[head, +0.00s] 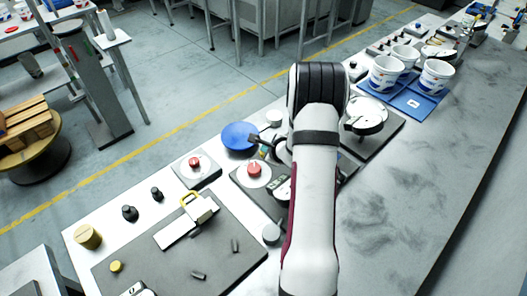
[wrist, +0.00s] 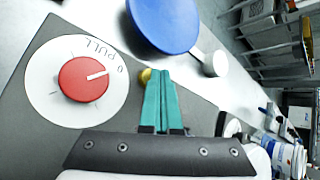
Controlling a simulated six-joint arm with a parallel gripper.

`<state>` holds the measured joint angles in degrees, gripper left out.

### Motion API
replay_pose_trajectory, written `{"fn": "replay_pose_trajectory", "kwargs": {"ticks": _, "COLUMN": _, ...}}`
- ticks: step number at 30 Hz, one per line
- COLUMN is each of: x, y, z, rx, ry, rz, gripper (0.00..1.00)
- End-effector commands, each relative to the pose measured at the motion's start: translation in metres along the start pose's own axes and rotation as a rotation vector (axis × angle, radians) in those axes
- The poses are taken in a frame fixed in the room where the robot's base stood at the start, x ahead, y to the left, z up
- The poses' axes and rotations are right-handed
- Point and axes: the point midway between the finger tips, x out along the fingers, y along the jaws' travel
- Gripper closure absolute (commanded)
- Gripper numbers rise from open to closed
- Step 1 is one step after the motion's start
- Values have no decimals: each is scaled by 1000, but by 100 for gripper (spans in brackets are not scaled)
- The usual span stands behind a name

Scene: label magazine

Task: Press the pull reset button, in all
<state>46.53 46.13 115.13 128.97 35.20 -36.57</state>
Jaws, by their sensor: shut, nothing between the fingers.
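The pull reset button is a red round knob (wrist: 87,78) with a white pointer line, on a white disc lettered "0 PULL", at the left of the wrist view. In the head view it appears to be the red knob (head: 253,169) on the dark plate left of my arm. My gripper (wrist: 163,76) has its green fingers shut and empty, to the right of the knob and apart from it. In the head view its dark end (head: 254,138) shows above the knob in the picture, near the blue disc; its height is hard to judge.
A second red knob (head: 195,162) sits on a separate plate to the left. A blue disc (wrist: 165,22) lies beyond my fingertips, with a small brass piece (wrist: 145,76) beside them. A padlock (head: 201,207) stands at front left. White tubs (head: 386,73) stand at back right. The bench's right side is clear.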

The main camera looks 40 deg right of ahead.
Motion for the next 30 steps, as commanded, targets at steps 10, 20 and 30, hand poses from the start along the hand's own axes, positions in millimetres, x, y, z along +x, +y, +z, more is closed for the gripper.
{"fn": "replay_pose_trajectory", "kwargs": {"ticks": 10, "x": -10, "y": -7, "z": 7, "rx": 0, "ry": 1, "rz": 0, "gripper": 100}}
{"fn": "replay_pose_trajectory", "kwargs": {"ticks": 20, "x": -20, "y": -14, "z": 14, "rx": -1, "ry": -1, "rz": -1, "gripper": 100}}
{"fn": "replay_pose_trajectory", "kwargs": {"ticks": 30, "x": -42, "y": -30, "z": 30, "rx": -1, "ry": 0, "rz": 0, "gripper": 100}}
